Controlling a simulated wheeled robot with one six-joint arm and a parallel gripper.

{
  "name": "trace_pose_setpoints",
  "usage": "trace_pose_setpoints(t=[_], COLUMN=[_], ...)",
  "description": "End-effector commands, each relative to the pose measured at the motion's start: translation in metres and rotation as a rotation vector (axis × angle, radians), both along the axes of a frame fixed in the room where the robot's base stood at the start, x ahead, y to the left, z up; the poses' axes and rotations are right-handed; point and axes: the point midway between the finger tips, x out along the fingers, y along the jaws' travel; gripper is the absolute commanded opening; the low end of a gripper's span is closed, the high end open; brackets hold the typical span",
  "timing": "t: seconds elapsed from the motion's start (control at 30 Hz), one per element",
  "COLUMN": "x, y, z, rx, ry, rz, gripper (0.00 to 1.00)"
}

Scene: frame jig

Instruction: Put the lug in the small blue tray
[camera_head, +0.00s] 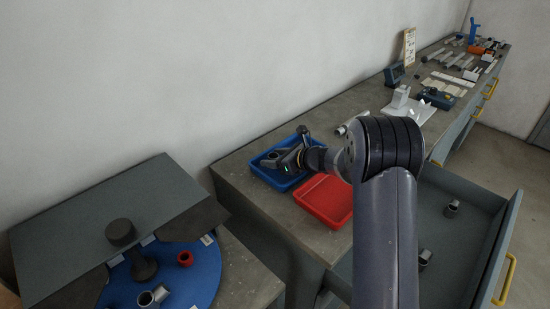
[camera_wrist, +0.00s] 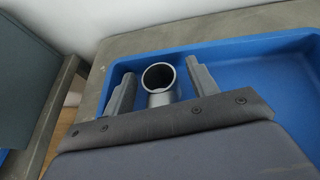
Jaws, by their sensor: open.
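The small blue tray (camera_head: 262,172) lies on the near end of the workbench; its floor and rim also fill much of the wrist view (camera_wrist: 255,75). A short grey metal tube (camera_wrist: 160,82), which looks like the lug, is in the tray's corner area with its open end facing the camera. My gripper (camera_wrist: 160,72) is open, with one finger on each side of the tube and a small gap visible at the right. In the head view my gripper (camera_head: 290,160) is over the blue tray and hides the tube. The tube's lower part is hidden.
A red tray (camera_head: 327,200) sits beside the blue one. An open drawer (camera_head: 460,235) holds grey metal pieces. A blue round table (camera_head: 190,275) at lower left carries a red ring (camera_head: 185,258) and more pieces. The wall runs behind the bench.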

Motion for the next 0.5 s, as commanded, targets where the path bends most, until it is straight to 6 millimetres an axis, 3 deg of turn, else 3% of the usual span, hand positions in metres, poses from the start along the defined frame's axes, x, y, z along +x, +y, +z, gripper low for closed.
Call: trace_pose_setpoints(t=[0.3,0.5], x=[0.0,-0.019], y=[0.0,-0.028], z=[0.006,0.017], rx=[0.0,0.0], ry=[0.0,-0.002], rz=[0.0,-0.004], gripper=[0.55,0.55])
